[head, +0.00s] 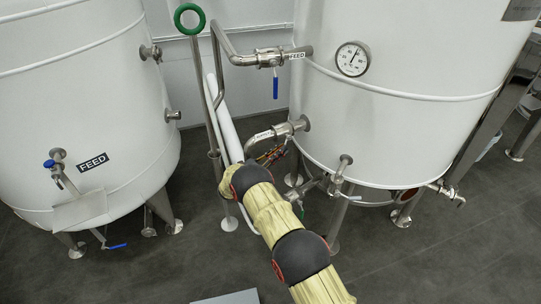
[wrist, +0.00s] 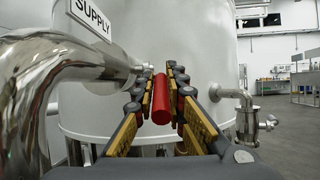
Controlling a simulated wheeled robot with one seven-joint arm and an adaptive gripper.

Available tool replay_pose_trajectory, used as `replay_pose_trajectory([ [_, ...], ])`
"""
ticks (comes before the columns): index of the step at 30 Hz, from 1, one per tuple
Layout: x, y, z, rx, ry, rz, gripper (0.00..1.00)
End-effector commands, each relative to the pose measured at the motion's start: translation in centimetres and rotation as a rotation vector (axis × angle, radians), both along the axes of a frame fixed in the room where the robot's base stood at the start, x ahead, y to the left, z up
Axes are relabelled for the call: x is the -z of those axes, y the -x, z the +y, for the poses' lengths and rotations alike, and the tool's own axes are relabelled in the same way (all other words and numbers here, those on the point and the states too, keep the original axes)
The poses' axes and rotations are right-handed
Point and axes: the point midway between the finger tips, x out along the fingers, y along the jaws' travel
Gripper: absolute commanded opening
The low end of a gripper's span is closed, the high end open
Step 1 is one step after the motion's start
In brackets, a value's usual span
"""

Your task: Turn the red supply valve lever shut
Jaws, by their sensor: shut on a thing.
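The red supply valve lever (wrist: 161,99) shows in the wrist view as a red bar between the two fingers of my gripper (wrist: 160,104). The fingers are shut on it from left and right. In the head view my arm reaches toward the labelled supply pipe (head: 266,136) low on the right tank. There my gripper (head: 272,155) is small and partly hidden by my arm, and the lever cannot be made out clearly.
The large white tank (head: 400,125) stands directly behind the valve. A blue-handled feed valve (head: 275,86) sits above, and a steel outlet (head: 343,170) is to the right. A green handwheel (head: 189,18) tops a post at left. Dark floor is open at front right.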

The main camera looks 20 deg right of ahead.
Motion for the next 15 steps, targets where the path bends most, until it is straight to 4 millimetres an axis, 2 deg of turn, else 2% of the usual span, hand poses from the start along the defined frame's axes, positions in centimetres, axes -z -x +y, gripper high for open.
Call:
replay_pose_trajectory([
  [1, 0.81, 0.3, -0.49, 0.009, 0.017, 0.004, 0.0],
  [15, 0.76, 0.28, -0.89, 0.009, 0.075, -0.007, 0.0],
])
